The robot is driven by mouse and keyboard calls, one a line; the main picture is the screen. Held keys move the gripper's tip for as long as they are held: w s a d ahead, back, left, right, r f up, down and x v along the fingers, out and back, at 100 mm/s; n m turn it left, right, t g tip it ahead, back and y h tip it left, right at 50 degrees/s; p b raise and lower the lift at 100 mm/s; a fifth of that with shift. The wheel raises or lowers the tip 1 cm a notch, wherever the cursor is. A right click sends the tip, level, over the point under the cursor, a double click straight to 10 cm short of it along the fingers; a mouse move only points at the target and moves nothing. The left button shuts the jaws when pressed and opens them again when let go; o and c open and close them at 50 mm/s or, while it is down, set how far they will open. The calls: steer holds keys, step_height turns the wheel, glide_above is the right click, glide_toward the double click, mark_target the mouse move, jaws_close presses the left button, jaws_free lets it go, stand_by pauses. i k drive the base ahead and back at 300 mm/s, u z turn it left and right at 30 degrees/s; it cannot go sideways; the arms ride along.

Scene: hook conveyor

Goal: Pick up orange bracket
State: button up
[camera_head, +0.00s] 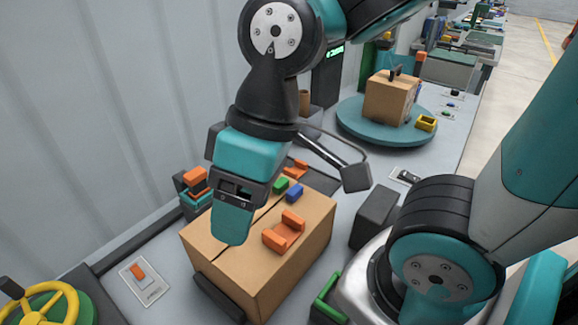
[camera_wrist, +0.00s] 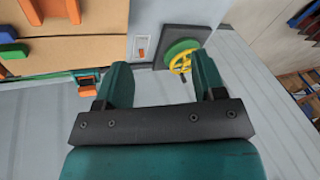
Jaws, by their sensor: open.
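An orange bracket (camera_head: 284,231), U-shaped with raised ends, lies on top of the cardboard box (camera_head: 262,287) near its front right part. A second orange piece (camera_head: 296,167) lies at the back of the box, partly hidden by my arm. My gripper (camera_head: 232,228) is just left of the front bracket in the head view, apart from it in the picture; its exact height over the box is unclear. In the wrist view, my gripper (camera_wrist: 162,75) is open with nothing between its fingers. There, an orange piece (camera_wrist: 52,11) shows on the box at the upper left.
A green block (camera_head: 281,185) and a blue block (camera_head: 295,193) lie on the box. Orange and teal parts (camera_head: 196,181) stand left of it. A yellow handwheel (camera_head: 48,305) is at lower left. A teal turntable (camera_head: 350,122) carries another box. A wall bounds the left.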

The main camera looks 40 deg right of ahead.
mark_target(300, 168)
steer(key=k, duration=0.5)
steer(key=z, duration=2.5)
steer(key=i, duration=1.5)
steer(key=u, duration=2.8)
steer(key=i, duration=0.5)
steer(key=u, duration=0.1)
